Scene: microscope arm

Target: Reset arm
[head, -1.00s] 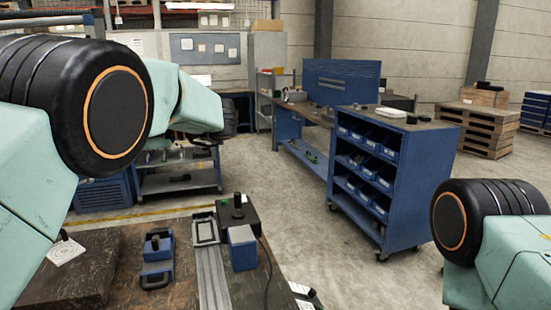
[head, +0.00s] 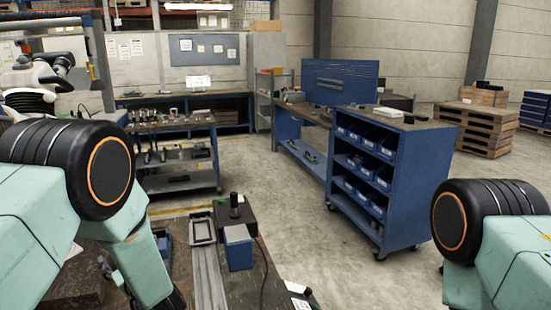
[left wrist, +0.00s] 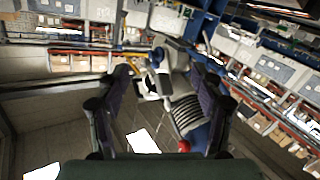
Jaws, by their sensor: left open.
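A pale jointed arm with a dark ribbed sleeve (head: 30,100) stands at the far left of the head view, partly hidden by my left arm. In the left wrist view a pale grey device with a ribbed body (left wrist: 188,112) shows behind the fingers; I cannot tell whether it is the same thing. My left gripper (left wrist: 160,75) is open and nothing is seen held between its fingers. The fingers cover part of the device. In the head view my left fingers are not clearly seen. My right gripper is out of view.
The near workbench carries a blue block (head: 238,248), a black box with an upright knob (head: 235,213) and a metal rail (head: 208,275). A blue bin cart (head: 405,185) stands right of centre. Pallets (head: 478,130) stand at the right. Open floor lies between.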

